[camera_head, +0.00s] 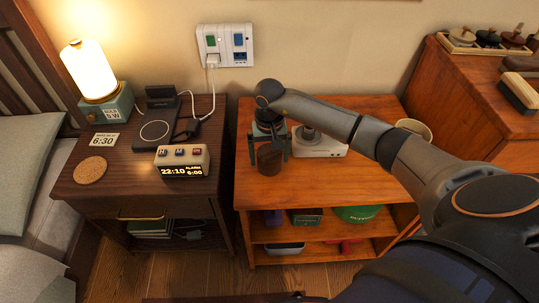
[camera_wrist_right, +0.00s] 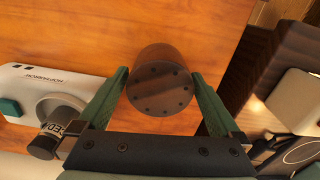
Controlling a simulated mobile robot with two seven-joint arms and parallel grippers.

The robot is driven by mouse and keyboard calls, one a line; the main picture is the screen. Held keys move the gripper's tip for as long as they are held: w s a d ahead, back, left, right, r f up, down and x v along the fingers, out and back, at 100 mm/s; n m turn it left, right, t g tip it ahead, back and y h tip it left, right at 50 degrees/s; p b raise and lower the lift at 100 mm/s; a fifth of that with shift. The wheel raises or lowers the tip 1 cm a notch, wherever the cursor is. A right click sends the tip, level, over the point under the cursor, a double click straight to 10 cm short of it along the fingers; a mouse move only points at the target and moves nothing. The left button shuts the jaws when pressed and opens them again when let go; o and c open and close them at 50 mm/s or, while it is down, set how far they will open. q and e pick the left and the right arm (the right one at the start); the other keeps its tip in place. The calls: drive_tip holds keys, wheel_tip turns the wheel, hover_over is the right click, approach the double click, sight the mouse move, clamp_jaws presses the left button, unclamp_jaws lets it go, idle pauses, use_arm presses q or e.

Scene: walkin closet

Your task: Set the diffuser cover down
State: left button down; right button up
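The diffuser cover is a dark brown cylinder (camera_head: 269,161) with small holes in its top face. In the head view it is upright over the left part of the orange wooden cabinet top. My right gripper (camera_head: 270,150) points down from above with one green finger on each side of it. In the right wrist view, the cover (camera_wrist_right: 160,84) is between the fingertips of the right gripper (camera_wrist_right: 160,72), and both tips appear to press on its sides. Whether its underside touches the cabinet top cannot be told. My left gripper is not in view.
A white device (camera_head: 318,146) with a round grey part stands just right of the cover, and a beige cup (camera_head: 414,129) further right. The front of the cabinet top (camera_head: 300,185) is clear. A gap separates the cabinet from the dark nightstand (camera_head: 125,187) with its alarm clock (camera_head: 182,160).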

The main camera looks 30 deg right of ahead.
sight(269, 153)
drive_tip(key=shift+r, duration=0.5)
wheel_tip(269, 153, up, 11)
drive_tip(key=shift+f+p, duration=0.2)
drive_tip(key=shift+p, duration=0.7)
drive_tip(key=s+a+f+m+y, duration=0.1)
drive_tip(key=s+a+m+y, duration=0.2)
drive_tip(key=a, duration=0.7)
drive_tip(key=s+a+f+m+y, duration=0.1)
drive_tip(key=s+a+f+y, duration=0.1)
drive_tip(key=a+y, duration=0.6)
drive_tip(key=s+a+r+m+t+y, duration=0.2)
drive_tip(key=a+r+m+t+y, duration=0.2)
drive_tip(key=a+r+m+y, duration=0.6)
drive_tip(key=w+d+f+m+t+h, duration=0.1)
drive_tip(key=d+f+m+t+h, duration=0.3)
drive_tip(key=m, duration=0.8)
drive_tip(key=d+f+m+t+h, duration=0.25)
drive_tip(key=m+t+h, duration=0.2)
drive_tip(key=m, duration=0.75)
drive_tip(key=w+d+f+m+t+h, duration=0.1)
drive_tip(key=d+f+m+t+h, duration=0.25)
drive_tip(key=m, duration=0.85)
drive_tip(key=s+d+f+m+g+h, duration=0.2)
drive_tip(key=s+f+m+g+h, duration=0.3)
drive_tip(key=s+f+m, duration=0.8)
drive_tip(key=shift+s+f+m+g+h, duration=0.15)
drive_tip(key=shift+f+m+g+h, duration=0.3)
drive_tip(key=shift+f+g, duration=0.45)
